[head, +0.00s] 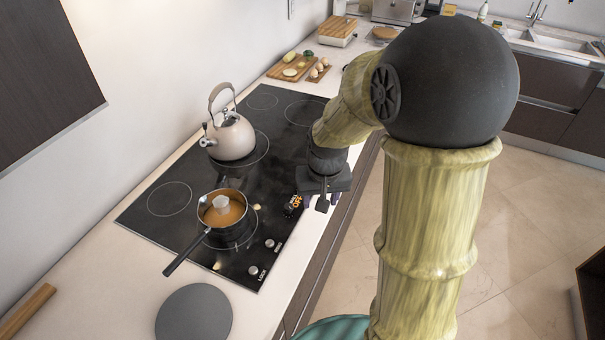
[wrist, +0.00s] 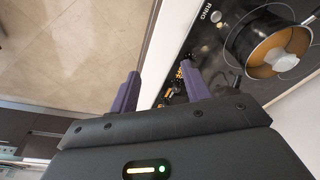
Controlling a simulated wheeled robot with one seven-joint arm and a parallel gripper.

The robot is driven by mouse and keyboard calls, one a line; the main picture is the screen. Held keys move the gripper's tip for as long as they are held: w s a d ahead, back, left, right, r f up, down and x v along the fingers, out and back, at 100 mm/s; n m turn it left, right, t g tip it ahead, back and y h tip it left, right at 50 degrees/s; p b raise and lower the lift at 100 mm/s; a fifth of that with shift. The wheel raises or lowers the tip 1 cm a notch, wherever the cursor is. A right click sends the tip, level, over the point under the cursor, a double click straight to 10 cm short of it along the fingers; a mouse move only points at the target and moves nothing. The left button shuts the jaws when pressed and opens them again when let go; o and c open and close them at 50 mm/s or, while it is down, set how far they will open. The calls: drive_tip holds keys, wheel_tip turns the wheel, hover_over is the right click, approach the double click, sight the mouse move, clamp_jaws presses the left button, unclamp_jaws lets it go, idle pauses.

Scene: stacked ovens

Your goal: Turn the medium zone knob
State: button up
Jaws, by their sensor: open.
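The black cooktop (head: 185,225) has knobs along its front edge. A dark knob area with orange lettering (head: 293,205), probably the medium zone knob, sits just left of my gripper (head: 321,203) in the head view. It also shows in the wrist view (wrist: 177,84), close to the right finger and partly hidden by it. My gripper (wrist: 160,70) is open, its two purple fingers apart and nothing held. The fingers point down near the counter's front edge. Whether they touch the knob cannot be told.
A saucepan (head: 223,211) of orange-brown liquid and a cream kettle (head: 232,136) stand on the cooktop. Two silver knobs, one near RING (head: 269,243) and one near LOCK (head: 253,271), lie closer along the edge. A grey round plate (head: 194,315) lies on the counter. Open floor is to the right.

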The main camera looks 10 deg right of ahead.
drive_tip(key=w+r+m+g+p, duration=0.1)
drive_tip(key=w+p, duration=0.8)
drive_tip(key=w, duration=1.1)
drive_tip(key=shift+w+r+m+g, duration=0.15)
drive_tip(key=shift+r+m+g, duration=0.25)
drive_tip(key=shift+r+m, duration=0.6)
drive_tip(key=shift+f, duration=0.3)
wheel_tip(320, 180, down, 17)
drive_tip(key=p, duration=0.6)
drive_tip(key=shift+f, duration=0.1)
drive_tip(key=c, duration=1)
